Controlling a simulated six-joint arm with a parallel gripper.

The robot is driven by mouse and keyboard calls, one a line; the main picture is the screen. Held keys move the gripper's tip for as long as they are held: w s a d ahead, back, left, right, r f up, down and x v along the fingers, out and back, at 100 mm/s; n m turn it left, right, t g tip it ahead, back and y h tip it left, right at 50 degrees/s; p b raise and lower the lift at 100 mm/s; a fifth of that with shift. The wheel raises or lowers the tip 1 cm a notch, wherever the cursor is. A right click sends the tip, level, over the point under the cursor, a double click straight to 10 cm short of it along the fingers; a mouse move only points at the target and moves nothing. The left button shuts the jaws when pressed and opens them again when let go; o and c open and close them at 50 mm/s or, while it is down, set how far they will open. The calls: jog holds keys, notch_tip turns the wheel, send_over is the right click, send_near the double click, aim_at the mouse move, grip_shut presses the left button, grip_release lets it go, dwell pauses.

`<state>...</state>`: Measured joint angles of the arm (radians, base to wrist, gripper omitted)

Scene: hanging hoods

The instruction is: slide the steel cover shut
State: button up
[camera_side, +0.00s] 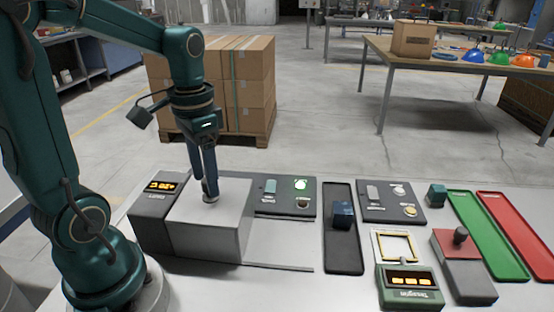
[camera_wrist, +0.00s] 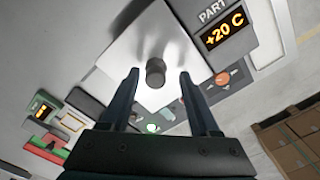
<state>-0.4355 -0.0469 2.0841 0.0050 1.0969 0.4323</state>
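The steel cover (camera_side: 205,222) is a pale grey box standing over part of a dark grey unit (camera_side: 152,222) with an amber display. In the wrist view, the cover (camera_wrist: 122,58) has a short round knob (camera_wrist: 155,73) on top, and the display (camera_wrist: 224,30) reads "PART +20 C". My gripper (camera_side: 210,190) points down at the knob on the cover's top. In the wrist view, my gripper's fingers are apart on either side of the knob, with visible gaps. Whether the fingertips reach below the knob's top is unclear.
Thin rails (camera_side: 280,268) run right from the cover over bare table. Behind them is a dark panel (camera_side: 285,196) with a lit green lamp. A dark tray (camera_side: 343,250) holds a blue block (camera_side: 343,214). Green (camera_side: 487,235) and red (camera_side: 517,232) trays lie far right.

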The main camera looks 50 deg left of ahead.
jog(key=shift+d, duration=0.1)
jog(key=shift+r, duration=2.55)
jog(key=s+d+f+t, duration=0.1)
jog(key=s+d+t, duration=0.2)
jog(key=d+t, duration=0.2)
jog(key=d, duration=0.3)
jog(key=shift+s+d+f, duration=0.35)
jog(key=shift+s, duration=0.05)
